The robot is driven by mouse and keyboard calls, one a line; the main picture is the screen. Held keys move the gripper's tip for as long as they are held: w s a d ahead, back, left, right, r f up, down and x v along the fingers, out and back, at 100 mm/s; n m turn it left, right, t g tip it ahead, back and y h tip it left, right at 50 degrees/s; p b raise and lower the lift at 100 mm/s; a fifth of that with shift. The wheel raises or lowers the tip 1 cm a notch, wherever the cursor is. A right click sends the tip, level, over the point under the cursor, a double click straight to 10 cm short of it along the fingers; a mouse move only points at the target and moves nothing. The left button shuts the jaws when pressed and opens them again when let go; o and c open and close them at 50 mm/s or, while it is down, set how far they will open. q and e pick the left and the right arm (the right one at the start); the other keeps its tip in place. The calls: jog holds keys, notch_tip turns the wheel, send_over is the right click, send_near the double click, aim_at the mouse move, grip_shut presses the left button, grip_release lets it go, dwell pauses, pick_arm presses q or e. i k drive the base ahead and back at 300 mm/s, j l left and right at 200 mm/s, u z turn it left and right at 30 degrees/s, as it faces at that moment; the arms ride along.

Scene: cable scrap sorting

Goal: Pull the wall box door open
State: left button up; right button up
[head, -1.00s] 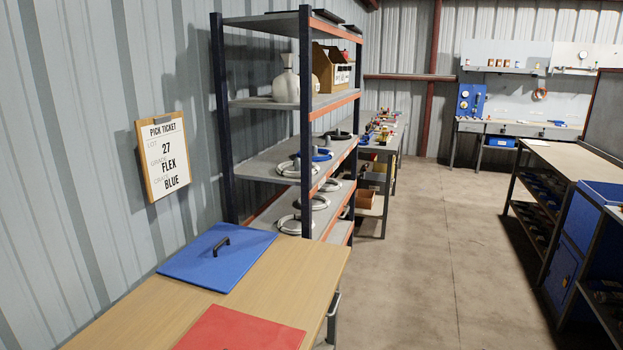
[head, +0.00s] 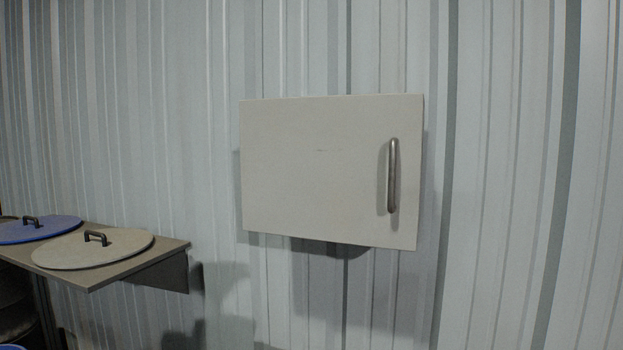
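The wall box (head: 315,170) hangs on the corrugated metal wall in the middle of the head view. Its pale grey door is shut and faces me. A vertical metal bar handle (head: 393,176) is on the door's right side. Neither of my grippers is in view, and nothing touches the door or the handle.
A shelf (head: 140,266) juts from the left at lower height. A beige round lid (head: 94,248) and a blue round lid (head: 40,229), each with a dark handle, lie on it. The wall (head: 520,180) right of the box is bare.

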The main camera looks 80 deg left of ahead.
aim_at(343, 169)
jog(key=u, duration=0.85)
jog(key=k+l+u, duration=0.1)
jog(key=u, duration=1.2)
jog(key=k+u, duration=0.1)
jog(key=u, duration=0.35)
